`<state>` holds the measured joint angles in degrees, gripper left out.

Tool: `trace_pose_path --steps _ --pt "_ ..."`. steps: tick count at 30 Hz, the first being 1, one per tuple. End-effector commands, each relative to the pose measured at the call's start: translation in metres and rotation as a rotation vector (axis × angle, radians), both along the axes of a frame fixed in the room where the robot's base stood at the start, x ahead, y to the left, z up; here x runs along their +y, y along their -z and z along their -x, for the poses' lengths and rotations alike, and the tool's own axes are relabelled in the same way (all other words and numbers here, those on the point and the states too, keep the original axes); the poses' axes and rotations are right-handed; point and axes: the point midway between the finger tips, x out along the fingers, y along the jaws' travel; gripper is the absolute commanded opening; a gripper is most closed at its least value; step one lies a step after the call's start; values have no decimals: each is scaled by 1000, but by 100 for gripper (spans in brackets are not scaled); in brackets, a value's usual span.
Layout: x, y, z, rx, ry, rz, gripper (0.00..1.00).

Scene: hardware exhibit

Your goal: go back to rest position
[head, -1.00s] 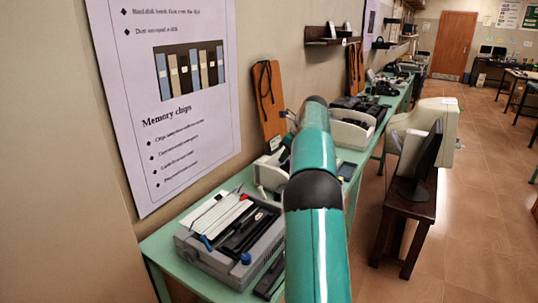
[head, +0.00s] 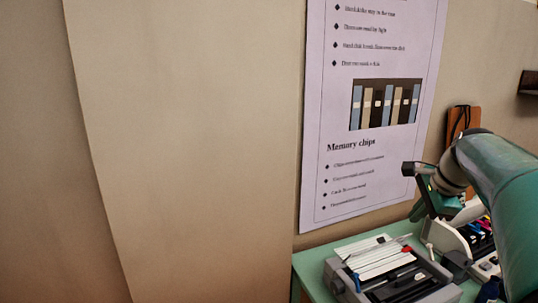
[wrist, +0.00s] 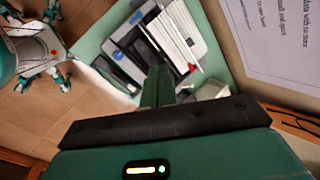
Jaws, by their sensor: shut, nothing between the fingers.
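My gripper (wrist: 160,78) is shut and empty in the wrist view, with its green fingers pressed together and pointing over the opened grey printer (wrist: 150,50). In the head view, my arm comes in from the right edge and bends down. My gripper (head: 419,211) hangs there above the green table, in front of the poster's lower right side. The printer (head: 390,275) lies on the table below it and to the left. I cannot tell the exact height of the fingers above the table.
The green table (head: 318,272) runs along the wall. A white unit with coloured parts (head: 478,232) stands right of the printer. A poster (head: 372,150) and a wooden board (head: 462,118) are behind. A shelf (head: 528,84) juts out at far right. Plain wall fills the left.

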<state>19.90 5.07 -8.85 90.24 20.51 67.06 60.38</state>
Motion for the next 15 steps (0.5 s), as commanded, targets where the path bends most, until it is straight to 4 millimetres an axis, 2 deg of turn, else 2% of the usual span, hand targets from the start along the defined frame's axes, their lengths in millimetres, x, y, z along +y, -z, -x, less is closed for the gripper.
trace_pose_path --steps 1,6,11,15 --pt "23 -3 15 -14 -91 46 0" --pt "83 4 65 -50 -409 215 0" --pt "131 21 117 -83 -716 385 0" --pt "164 45 164 -111 -987 543 0"
